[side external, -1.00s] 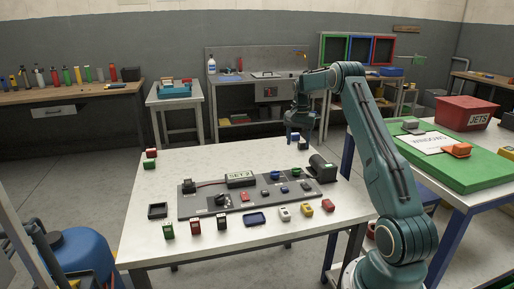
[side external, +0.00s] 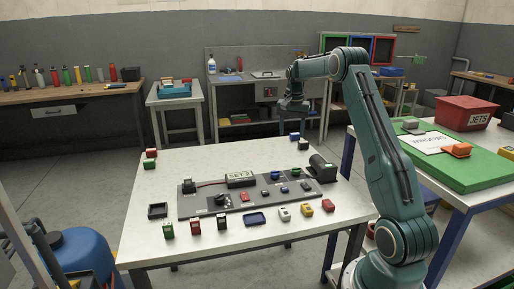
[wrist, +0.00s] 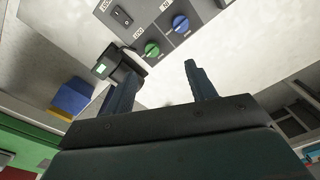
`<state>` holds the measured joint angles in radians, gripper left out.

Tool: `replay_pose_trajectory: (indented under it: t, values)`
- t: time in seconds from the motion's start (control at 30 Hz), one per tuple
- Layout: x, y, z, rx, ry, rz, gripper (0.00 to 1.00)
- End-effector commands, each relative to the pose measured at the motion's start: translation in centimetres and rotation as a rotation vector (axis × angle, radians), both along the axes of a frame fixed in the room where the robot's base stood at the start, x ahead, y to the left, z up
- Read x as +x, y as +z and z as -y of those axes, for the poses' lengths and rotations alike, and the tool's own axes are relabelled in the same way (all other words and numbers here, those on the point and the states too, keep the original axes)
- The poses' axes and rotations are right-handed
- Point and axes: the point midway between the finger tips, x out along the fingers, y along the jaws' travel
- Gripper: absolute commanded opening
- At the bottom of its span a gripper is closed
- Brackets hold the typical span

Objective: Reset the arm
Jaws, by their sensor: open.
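My gripper (side external: 293,107) is raised in the air above the far edge of the white table (side external: 190,160) in the side view. In the wrist view its two fingers (wrist: 162,80) are apart with nothing between them. Below it, the wrist view shows the grey panel (wrist: 165,12) with a green knob (wrist: 152,48), a blue knob (wrist: 180,23) and a black switch (wrist: 122,16). A black device (wrist: 122,63) shows partly behind the left finger; it stands at the panel's right end in the side view (side external: 321,167).
Several small coloured blocks lie around the panel, including a green one (side external: 168,231) and a yellow one (side external: 307,210).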

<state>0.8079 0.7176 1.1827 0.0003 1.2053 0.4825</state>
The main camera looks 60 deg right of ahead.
Motion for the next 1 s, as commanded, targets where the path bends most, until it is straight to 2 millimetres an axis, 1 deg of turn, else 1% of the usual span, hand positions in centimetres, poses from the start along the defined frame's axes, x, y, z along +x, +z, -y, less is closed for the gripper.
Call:
replay_pose_trajectory:
  t: [0.03,0.23,0.37,0.4,0.47,0.6,0.77,1.0]
  values:
    - [0.4,1.2,-1.3,-0.009,0.03,0.009,0.56]
    - [1.1,5.3,-6.9,-0.044,0.163,0.041,0.56]
    - [1.0,7.6,-10.7,-0.066,0.25,0.063,0.56]
    - [0.9,8.2,-11.8,-0.073,0.277,0.07,0.56]
    - [0.6,9.1,-13.6,-0.082,0.318,0.08,0.56]
    - [-0.3,11.1,-17.5,-0.106,0.411,0.105,0.56]
    - [-1.9,12.8,-21.9,-0.133,0.518,0.134,0.56]
    - [-5.2,14.4,-27.8,-0.171,0.677,0.181,0.56]
